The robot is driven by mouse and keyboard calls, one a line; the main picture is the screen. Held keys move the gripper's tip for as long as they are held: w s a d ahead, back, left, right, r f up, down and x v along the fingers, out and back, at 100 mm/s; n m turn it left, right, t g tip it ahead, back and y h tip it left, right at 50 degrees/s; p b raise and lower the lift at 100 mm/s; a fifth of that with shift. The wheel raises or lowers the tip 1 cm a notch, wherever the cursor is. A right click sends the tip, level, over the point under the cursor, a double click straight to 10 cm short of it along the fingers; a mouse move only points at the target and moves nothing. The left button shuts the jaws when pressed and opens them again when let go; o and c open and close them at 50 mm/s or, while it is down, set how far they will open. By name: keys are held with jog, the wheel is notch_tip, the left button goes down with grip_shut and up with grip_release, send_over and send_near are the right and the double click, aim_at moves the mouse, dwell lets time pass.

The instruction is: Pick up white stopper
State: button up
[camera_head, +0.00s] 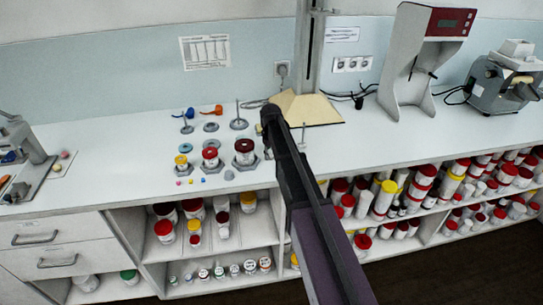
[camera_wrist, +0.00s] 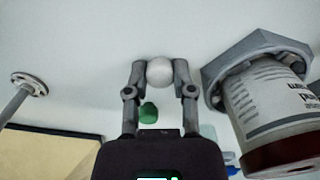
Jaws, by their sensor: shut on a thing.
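The white stopper (camera_wrist: 160,71) shows in the wrist view as a small pale ball between the two fingertips. My gripper (camera_wrist: 160,73) is shut on it, with one finger at each side. I cannot tell whether the stopper touches the white counter (camera_wrist: 90,65) or is lifted off it. In the head view my arm covers the gripper tips and the stopper cannot be made out.
In the wrist view a red-lidded jar (camera_wrist: 268,108) in a grey hexagonal holder (camera_wrist: 250,55) is close at right. A green piece (camera_wrist: 148,112) shows between the fingers. A rod on a round foot (camera_wrist: 30,84) is at left. Small coloured pieces (camera_head: 190,181) lie on the counter.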

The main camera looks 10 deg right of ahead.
aim_at(271, 155)
jog(key=shift+r, duration=0.15)
notch_tip(271, 155, up, 4)
jog(key=p, duration=0.3)
jog(key=shift+f+p, duration=0.2)
jog(key=shift+p, duration=0.2)
jog(key=s+d+r+p, duration=0.1)
jog(key=s+d, duration=0.2)
jog(key=s, duration=1.2)
jog(key=shift+s+d, duration=0.15)
jog(key=shift+s, duration=0.25)
